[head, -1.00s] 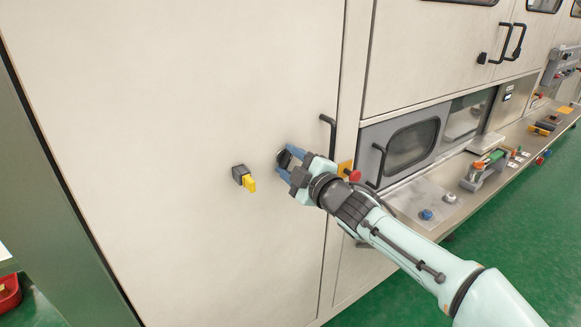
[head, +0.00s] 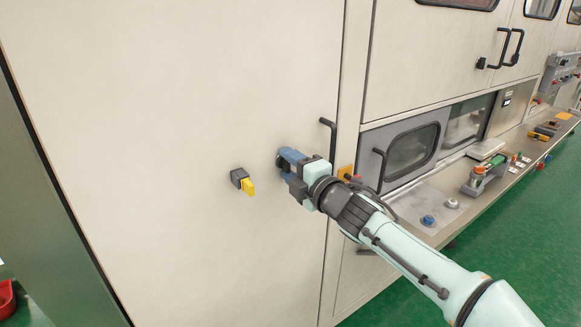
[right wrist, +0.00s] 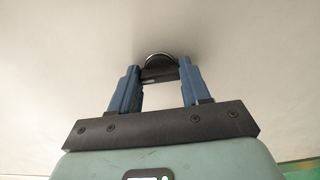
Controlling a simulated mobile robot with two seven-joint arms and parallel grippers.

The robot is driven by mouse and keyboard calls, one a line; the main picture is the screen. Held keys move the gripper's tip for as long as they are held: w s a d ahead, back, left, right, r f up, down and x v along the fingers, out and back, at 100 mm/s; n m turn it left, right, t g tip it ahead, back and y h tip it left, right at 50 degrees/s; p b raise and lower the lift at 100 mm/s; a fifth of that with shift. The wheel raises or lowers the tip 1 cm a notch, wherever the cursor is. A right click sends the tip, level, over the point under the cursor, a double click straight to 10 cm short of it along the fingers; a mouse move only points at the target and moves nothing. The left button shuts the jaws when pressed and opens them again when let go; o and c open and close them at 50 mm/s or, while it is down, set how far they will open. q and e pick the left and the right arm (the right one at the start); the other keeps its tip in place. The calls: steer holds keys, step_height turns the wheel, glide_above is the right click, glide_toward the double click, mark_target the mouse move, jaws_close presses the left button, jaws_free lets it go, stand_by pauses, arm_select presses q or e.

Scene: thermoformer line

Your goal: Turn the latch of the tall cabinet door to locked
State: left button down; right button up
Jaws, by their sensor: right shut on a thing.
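The tall cabinet door (head: 190,90) is a large cream panel on the left of the head view, flush in its frame. Its latch is hidden behind my fingers in the head view. In the right wrist view the latch (right wrist: 159,68) shows as a dark grip on a round, bright-rimmed base. My right gripper (head: 287,161) is at the door face. In the right wrist view its blue fingers (right wrist: 158,78) stand on both sides of the latch grip, shut on it. Its locked or unlocked marking cannot be read. My left gripper is not in view.
A black switch with a yellow handle (head: 248,186) sticks out of the door left of my gripper. A black bar handle (head: 329,137) is just right of it. A grey windowed door (head: 408,150) and a work ledge (head: 428,213) with small objects lie further right.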

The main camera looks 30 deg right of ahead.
stand_by(0.3)
steer(key=o, duration=1.1)
steer(key=shift+c, duration=0.2)
steer(key=s+d, duration=0.1)
steer(key=s, duration=1.2)
steer(key=shift+s+p, duration=0.2)
steer(key=shift+p, duration=0.25)
